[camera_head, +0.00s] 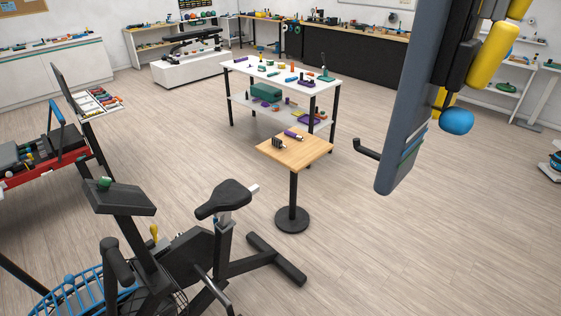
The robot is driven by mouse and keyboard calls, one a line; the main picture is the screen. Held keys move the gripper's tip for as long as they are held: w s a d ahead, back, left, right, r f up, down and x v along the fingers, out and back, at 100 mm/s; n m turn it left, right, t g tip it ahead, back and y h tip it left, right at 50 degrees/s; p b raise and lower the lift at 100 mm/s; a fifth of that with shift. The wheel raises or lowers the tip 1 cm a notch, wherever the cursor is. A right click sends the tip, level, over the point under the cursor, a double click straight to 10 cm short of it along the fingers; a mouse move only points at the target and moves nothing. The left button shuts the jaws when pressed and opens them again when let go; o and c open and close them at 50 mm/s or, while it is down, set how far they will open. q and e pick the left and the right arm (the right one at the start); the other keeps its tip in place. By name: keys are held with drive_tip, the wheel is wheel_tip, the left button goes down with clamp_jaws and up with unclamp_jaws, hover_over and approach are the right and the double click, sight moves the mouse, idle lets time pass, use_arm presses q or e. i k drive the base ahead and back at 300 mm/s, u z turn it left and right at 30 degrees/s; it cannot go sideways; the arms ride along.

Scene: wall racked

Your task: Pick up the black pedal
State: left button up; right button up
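A small black ribbed object that looks like the black pedal (279,142) lies on the left part of a small square wooden-topped table (310,150) near the middle of the view. A small purple object with a pale end (293,134) lies just behind it to the right, apparently apart from it. The table stands on one black post with a round base. Neither of my grippers shows in this view.
An exercise bike (232,197) stands in front and to the left of the small table. A white two-level table (300,84) with many small items stands behind it. A tall grey panel (412,95) with a black hook blocks part of the right. Open floor (400,250) lies at front right.

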sight(278, 143)
drive_tip(key=k, duration=0.6)
drive_tip(key=z, duration=1.3)
drive_tip(key=i, duration=6.85)
drive_tip(key=u, duration=4.4)
